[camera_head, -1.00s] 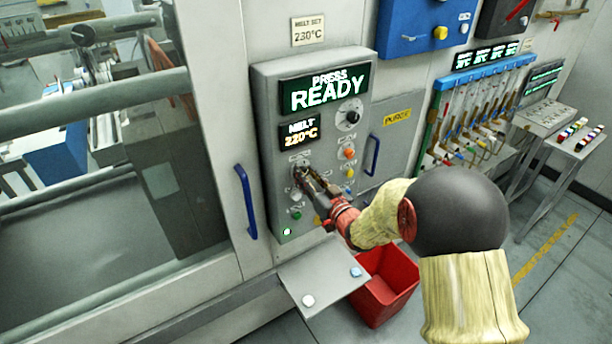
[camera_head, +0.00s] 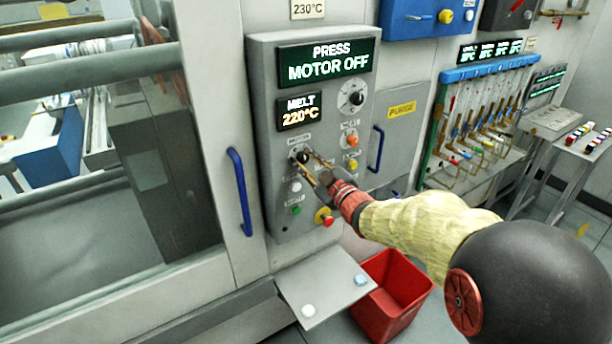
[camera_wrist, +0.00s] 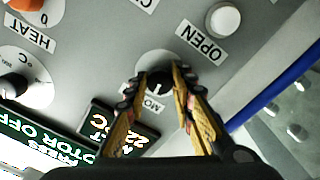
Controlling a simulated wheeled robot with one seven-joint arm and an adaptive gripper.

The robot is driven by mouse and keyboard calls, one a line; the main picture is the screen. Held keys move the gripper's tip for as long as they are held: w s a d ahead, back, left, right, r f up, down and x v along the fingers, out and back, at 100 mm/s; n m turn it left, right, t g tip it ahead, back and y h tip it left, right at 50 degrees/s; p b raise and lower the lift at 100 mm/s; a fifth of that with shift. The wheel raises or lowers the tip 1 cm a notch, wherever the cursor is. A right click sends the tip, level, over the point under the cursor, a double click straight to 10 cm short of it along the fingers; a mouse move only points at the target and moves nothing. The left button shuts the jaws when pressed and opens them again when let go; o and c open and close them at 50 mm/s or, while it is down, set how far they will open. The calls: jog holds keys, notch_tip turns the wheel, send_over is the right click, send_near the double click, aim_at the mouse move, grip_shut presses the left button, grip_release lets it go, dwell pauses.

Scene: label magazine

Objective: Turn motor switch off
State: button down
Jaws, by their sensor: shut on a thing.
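The motor switch (camera_wrist: 159,80) is a black rotary knob on a round pale plate, on the grey control panel (camera_head: 262,130). In the wrist view it sits between my two fingertips, its label partly hidden. In the head view my gripper (camera_head: 308,164) covers most of the knob. My gripper in the wrist view (camera_wrist: 158,82) is closed on the knob from both sides. The press display (camera_head: 327,61) reads "PRESS MOTOR OFF" in green and white.
A melt display (camera_head: 299,113) reads 220°C. A blue handle (camera_head: 242,192) stands left of the panel. A red bin (camera_head: 390,300) is below.

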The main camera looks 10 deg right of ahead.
jog(key=n+b, duration=0.3)
jog(key=b, duration=0.2)
jog(key=shift+f+n, duration=0.2)
jog(key=shift+n, duration=0.2)
jog(key=shift+r+n+b, duration=0.1)
jog(key=shift+n+b, duration=0.5)
jog(key=shift+b, duration=0.1)
jog(key=shift+r, duration=0.1)
jog(key=c, duration=1.5)
grip_release()
jog(key=v, duration=1.2)
